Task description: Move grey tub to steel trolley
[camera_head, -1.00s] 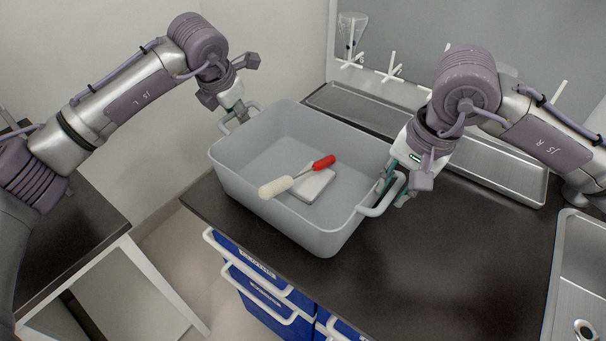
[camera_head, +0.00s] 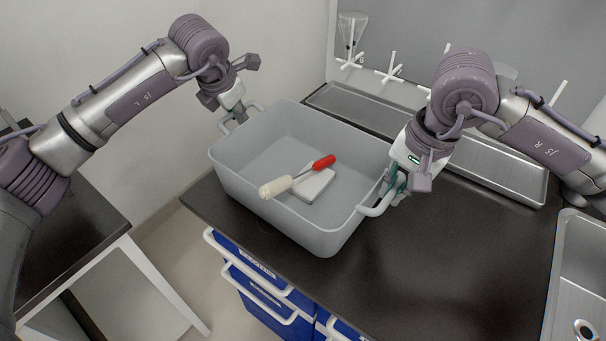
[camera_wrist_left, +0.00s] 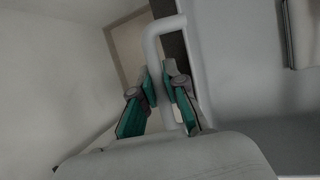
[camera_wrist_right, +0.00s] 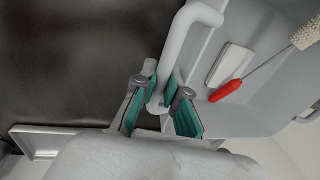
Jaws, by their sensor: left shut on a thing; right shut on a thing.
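The grey tub (camera_head: 285,215) stands on the dark bench top, with a handle at each end. Inside it lie a brush (camera_head: 297,176) with a red handle and white bristles, and a white flat block (camera_head: 314,186). My left gripper (camera_head: 237,118) is at the far left handle; the left wrist view shows its fingers (camera_wrist_left: 167,88) shut around the handle bar. My right gripper (camera_head: 388,190) is at the right handle; the right wrist view shows its fingers (camera_wrist_right: 163,98) shut around that bar. I see no steel trolley that I can identify.
A steel tray (camera_head: 490,168) lies along the back of the bench, below a white peg rack (camera_head: 390,70) with a glass funnel. A steel sink (camera_head: 585,260) is at the right. Blue drawers (camera_head: 262,285) are below. A separate dark table (camera_head: 75,235) stands left, across a floor gap.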

